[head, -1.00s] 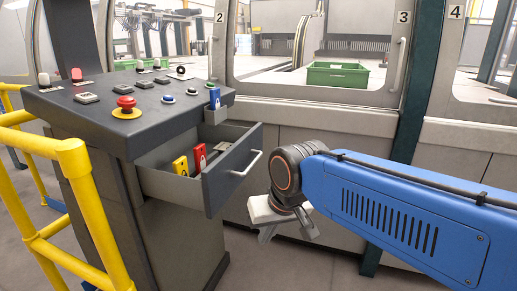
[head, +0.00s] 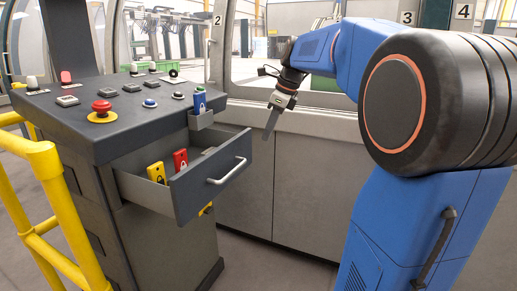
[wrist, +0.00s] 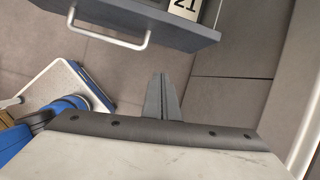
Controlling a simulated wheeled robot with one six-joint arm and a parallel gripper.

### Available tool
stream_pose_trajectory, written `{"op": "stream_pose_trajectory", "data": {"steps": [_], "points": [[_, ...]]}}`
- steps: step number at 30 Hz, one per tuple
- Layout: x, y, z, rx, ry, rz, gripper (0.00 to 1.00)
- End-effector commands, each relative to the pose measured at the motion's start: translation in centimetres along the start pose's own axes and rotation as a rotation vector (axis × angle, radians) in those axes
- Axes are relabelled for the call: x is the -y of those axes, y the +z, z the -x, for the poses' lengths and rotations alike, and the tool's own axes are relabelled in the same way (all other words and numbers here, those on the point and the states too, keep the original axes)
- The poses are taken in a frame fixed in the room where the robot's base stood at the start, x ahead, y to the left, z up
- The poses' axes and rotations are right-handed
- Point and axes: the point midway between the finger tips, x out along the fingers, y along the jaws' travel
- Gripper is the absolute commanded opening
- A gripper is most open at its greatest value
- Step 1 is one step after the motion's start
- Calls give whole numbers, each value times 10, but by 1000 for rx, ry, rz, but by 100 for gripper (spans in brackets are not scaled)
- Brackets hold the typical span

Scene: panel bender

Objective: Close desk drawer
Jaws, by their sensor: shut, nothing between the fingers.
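The desk drawer (head: 212,182) is grey and pulled out of the control desk (head: 100,130). Its silver bar handle (head: 227,172) is on the front face. Inside stand a yellow padlock-marked tag (head: 157,173) and a red one (head: 180,161). My gripper (head: 269,136) is shut and empty, pointing down to the right of the drawer, apart from it. In the wrist view my shut fingers (wrist: 166,78) point at the floor side of the drawer front (wrist: 180,20). The handle (wrist: 108,36) lies to their upper left there.
A yellow railing (head: 45,190) stands left of the desk. Red and other buttons (head: 102,110) cover the desk top, and a blue tag (head: 199,101) sits in a small holder above the drawer. Grey machine panels (head: 300,185) stand behind my gripper.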

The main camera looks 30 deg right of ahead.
Motion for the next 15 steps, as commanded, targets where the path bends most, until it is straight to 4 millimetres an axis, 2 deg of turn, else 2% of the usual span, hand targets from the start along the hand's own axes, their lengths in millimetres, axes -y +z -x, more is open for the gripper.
{"op": "stream_pose_trajectory", "data": {"steps": [1, 3, 8, 11, 15], "points": [[10, 1, 1, 5, 4, -54, 0], [19, 2, 3, 10, 8, -112, 0], [26, 2, 1, 13, 13, -161, 0], [25, 3, -8, 13, 15, -161, 0], [24, 3, -29, 12, 15, -160, 0]]}}
